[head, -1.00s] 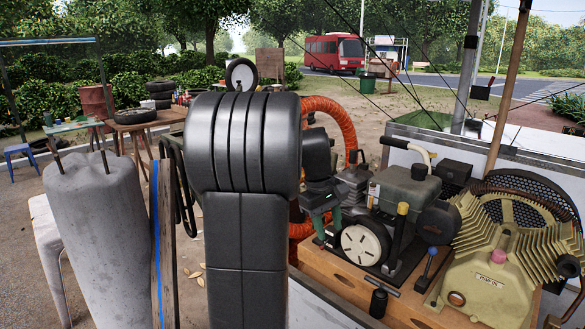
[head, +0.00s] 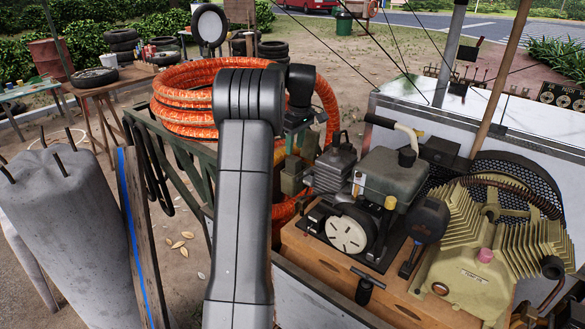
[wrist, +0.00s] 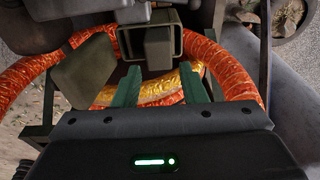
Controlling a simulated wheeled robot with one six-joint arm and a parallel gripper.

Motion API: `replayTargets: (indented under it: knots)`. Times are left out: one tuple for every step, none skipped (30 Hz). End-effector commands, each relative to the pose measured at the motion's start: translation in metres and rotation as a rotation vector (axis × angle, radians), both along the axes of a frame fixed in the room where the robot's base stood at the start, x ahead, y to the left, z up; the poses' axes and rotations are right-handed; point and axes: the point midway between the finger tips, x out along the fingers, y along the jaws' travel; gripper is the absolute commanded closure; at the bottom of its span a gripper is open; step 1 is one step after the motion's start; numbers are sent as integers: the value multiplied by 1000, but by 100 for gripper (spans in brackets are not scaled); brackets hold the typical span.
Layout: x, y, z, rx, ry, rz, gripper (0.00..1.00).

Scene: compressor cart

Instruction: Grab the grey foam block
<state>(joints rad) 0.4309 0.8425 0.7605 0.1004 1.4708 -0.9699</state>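My gripper (wrist: 160,82) shows in the wrist view with its two green fingers apart and nothing held between them. It points down at an orange hose coil, part of which shows beyond the fingers. An olive-grey, flat-sided block (wrist: 82,72) lies left of the fingers, over the hose. I cannot tell whether it is the grey foam block. In the head view my arm hides most of the area around the gripper, and no block there is clearly the foam one.
The orange hose (head: 185,95) is coiled on the cart. A small engine (head: 385,185) and a cream compressor pump (head: 470,260) stand on the right. A grey concrete post (head: 65,225) and a wooden plank (head: 137,235) stand at the left. A hollow olive frame (wrist: 162,45) is beyond the fingers.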

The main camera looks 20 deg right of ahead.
Motion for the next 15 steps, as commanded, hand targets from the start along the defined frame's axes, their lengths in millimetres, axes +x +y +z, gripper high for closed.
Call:
replayTargets:
  knots:
    - [1,1,-10,2,3,0,62]
    - [1,1,-14,1,3,0,62]
    - [2,1,-19,0,1,0,62]
    - [2,2,-22,0,1,0,62]
    - [2,2,-24,-1,1,0,62]
    - [3,2,-27,0,0,0,62]
    - [3,2,-28,-1,-1,0,62]
    - [3,2,-30,-1,1,0,62]
    - [3,2,-32,-1,1,0,62]
    - [3,2,-35,0,1,0,62]
    - [4,2,-38,0,1,0,62]
    - [4,2,-44,1,3,0,62]
    - [5,2,-49,1,4,0,62]
    - [5,2,-53,1,3,0,62]
    - [6,2,-59,1,3,0,62]
